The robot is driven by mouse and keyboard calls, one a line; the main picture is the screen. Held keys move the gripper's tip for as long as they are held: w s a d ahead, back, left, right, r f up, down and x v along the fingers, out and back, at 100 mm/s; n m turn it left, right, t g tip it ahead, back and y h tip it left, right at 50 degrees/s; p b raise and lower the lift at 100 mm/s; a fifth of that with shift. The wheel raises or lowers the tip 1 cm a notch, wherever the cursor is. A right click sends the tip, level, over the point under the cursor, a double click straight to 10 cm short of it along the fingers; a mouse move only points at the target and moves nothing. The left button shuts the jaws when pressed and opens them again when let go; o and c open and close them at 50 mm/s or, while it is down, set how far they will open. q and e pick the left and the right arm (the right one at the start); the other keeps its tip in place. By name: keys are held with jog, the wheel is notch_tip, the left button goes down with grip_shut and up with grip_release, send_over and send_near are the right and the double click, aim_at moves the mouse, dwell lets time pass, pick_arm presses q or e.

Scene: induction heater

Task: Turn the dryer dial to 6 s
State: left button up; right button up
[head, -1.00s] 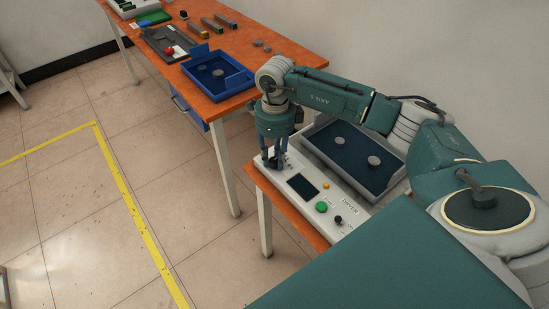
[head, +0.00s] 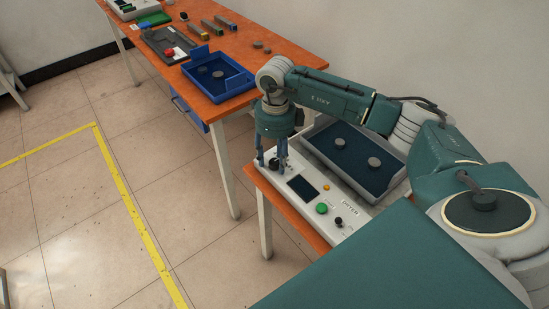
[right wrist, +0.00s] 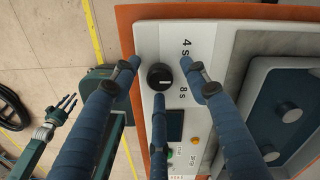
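The dryer dial (right wrist: 159,76) is a black round knob on the white dryer panel (head: 320,190); it also shows at the panel's far end in the head view (head: 274,164). A pale mark on it seems to point right, between the printed 4 s and 8 s. No 6 s label is visible; a finger covers part of that area. My right gripper (right wrist: 160,88) is open, its three fingers spread around the dial and apart from it; it shows above the panel in the head view (head: 273,167). My left gripper (right wrist: 65,108) hangs at the left with fingers spread.
The panel also carries a dark screen (head: 302,188), a green button (head: 321,208), an orange light (head: 326,187) and a black knob (head: 339,221). A grey tray (head: 317,157) with discs lies behind it. A blue tray (head: 246,82) is on the farther orange table.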

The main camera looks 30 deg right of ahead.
aim_at(275, 160)
notch_tip(275, 160, up, 12)
jog(key=shift+d, duration=0.15)
dwell(0.5)
dwell(0.4)
